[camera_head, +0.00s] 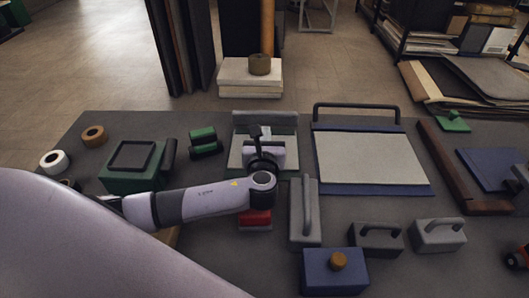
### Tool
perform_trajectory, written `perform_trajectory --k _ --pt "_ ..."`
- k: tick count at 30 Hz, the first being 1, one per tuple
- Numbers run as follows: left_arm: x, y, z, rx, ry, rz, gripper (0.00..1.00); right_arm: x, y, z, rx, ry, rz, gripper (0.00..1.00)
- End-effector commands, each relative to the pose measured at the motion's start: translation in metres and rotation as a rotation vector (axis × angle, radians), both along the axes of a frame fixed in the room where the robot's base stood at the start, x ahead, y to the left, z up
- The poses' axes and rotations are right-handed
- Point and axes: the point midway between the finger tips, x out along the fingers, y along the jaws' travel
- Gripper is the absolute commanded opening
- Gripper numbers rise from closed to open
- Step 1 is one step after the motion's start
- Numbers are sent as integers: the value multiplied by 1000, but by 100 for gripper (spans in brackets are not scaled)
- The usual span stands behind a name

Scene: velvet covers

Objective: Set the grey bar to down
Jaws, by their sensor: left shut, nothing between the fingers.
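A dark grey hoop-shaped bar (356,105) stands at the far edge of a board with a pale grey sheet (370,158) on a blue base. Left of it is a device with a grey-green upright back plate (264,117) and a pale base, partly hidden by my left gripper. My left arm reaches in from the left, and my left gripper (257,132) is shut and empty in front of that plate. I cannot tell whether it touches the device. Which part is the task's grey bar is not certain.
A long grey block with a handle (304,220), a blue box with a brown knob (334,273) and two handled blocks (437,236) stand nearer. A green box (133,167) and tape rolls (94,136) are left. A brown wooden strip (456,168) lies right.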

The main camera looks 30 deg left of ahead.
Motion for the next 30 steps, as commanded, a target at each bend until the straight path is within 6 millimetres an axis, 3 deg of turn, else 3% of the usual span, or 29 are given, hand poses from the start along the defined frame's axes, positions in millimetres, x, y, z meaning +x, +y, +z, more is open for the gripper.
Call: perform_trajectory --k 1,9,30 --pt "7 4 -4 1 -4 3 0 0 0 -11 0 0 0 42" --pt "33 17 4 1 -2 2 0 0 0 -26 1 1 -1 42" --pt "45 19 10 -6 15 2 0 0 0 -25 0 -1 0 42"
